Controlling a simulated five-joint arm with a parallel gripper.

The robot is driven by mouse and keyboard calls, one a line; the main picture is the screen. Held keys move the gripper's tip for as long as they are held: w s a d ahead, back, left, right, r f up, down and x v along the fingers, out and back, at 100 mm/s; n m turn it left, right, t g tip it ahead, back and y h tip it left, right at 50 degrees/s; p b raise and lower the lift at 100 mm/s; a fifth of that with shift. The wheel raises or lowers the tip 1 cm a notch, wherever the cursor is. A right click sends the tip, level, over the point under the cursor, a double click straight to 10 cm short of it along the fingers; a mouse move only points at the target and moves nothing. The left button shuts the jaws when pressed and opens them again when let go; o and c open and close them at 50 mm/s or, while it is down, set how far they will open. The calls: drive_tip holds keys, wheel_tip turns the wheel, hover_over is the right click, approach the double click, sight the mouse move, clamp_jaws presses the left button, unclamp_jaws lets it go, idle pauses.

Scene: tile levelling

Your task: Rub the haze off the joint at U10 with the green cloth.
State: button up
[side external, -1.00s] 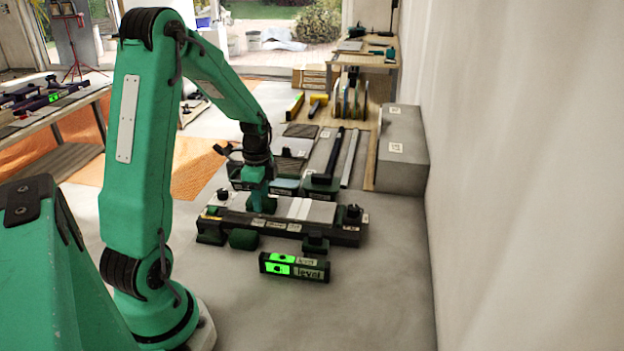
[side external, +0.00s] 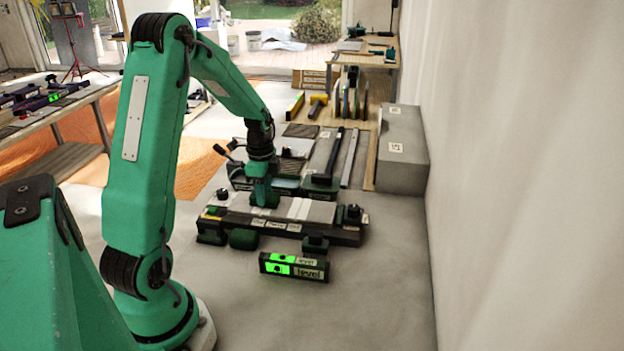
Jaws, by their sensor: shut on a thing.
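My gripper (side external: 262,190) points down over the dark tile rig (side external: 345,236) in the middle of the floor. It is shut on the green cloth (side external: 265,199), a small green patch at the level of the tiles. I cannot tell if the cloth touches them. Grey tiles (side external: 321,212) lie along the top of the rig, with a pale joint strip (side external: 299,208) just right of the cloth. The labels on the rig are too small to read, so I cannot tell which joint is U10. Haze is not distinguishable.
A level (side external: 294,267) with lit green panels stands in front of the rig. Behind the rig are tile stacks and long bars (side external: 325,160). A grey block (side external: 402,150) stands by the right wall. The floor at front right is clear.

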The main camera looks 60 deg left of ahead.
drive_tip(key=shift+w+a, duration=0.15)
drive_tip(key=shift+w+a+f, duration=0.1)
drive_tip(key=shift+w+a, duration=0.55)
drive_tip(key=shift+w+a, duration=0.8)
idle(0.3)
drive_tip(key=shift+s+d, duration=0.8)
drive_tip(key=shift+s+d, duration=0.1)
drive_tip(key=shift+s+d, duration=0.7)
